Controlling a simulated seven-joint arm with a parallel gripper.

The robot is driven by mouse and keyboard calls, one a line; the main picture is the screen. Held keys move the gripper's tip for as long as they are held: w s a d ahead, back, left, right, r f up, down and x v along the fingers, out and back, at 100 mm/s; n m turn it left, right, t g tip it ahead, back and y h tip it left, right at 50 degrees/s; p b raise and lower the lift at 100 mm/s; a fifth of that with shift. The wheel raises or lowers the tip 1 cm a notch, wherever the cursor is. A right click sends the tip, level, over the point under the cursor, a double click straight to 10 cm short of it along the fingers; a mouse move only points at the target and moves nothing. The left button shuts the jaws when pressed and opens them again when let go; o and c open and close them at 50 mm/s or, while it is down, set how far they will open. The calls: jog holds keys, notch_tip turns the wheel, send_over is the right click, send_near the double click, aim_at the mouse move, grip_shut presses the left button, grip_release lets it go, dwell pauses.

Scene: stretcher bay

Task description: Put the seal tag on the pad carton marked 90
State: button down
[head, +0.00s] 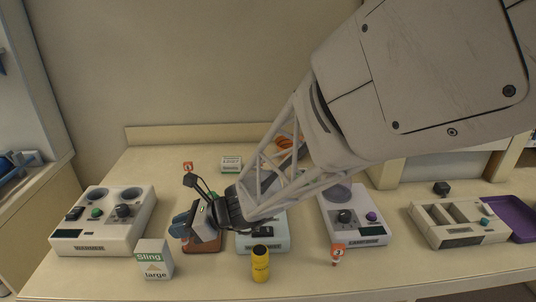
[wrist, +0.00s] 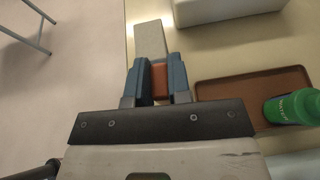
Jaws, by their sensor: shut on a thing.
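My gripper (head: 182,226) is low over the front left of the bench, beside a brown tray (head: 203,246). In the wrist view its two blue-grey fingers (wrist: 158,82) are shut on a small orange-brown piece (wrist: 158,73). It may be the seal tag; no marking on it shows. Beyond the fingertips is a pale carton (wrist: 150,40), seemingly the white carton lettered "Sling large" (head: 155,260). A small white and green carton (head: 231,163) stands at the back; its print is too small to read. I cannot make out a 90.
A green bottle (wrist: 290,107) is on the tray. A yellow bottle (head: 260,264) and orange-white number markers, 1 (head: 188,167) and 3 (head: 338,254), stand around. A purple tray (head: 515,215) is far right.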

notch_tip(320, 180, up, 8)
jog(key=shift+f, duration=0.15)
jog(key=w+d+m+t+h, duration=0.1)
jog(key=w+d+m+t, duration=0.2)
jog(key=w+d, duration=0.65)
jog(key=w+d+m+t+h, duration=0.2)
jog(key=w+d+m+t, duration=0.15)
jog(key=d, duration=1.15)
jog(key=w+d+m+t+h, duration=0.1)
jog(key=w+d+m+t, duration=0.1)
jog(key=w+d, duration=0.8)
notch_tip(320, 180, down, 6)
jog(key=s+d, duration=0.2)
jog(key=shift+r, duration=0.2)
jog(key=w+f, duration=0.1)
jog(key=w, duration=1.4)
jog(key=shift+w+f, duration=0.25)
jog(key=shift+w, duration=0.15)
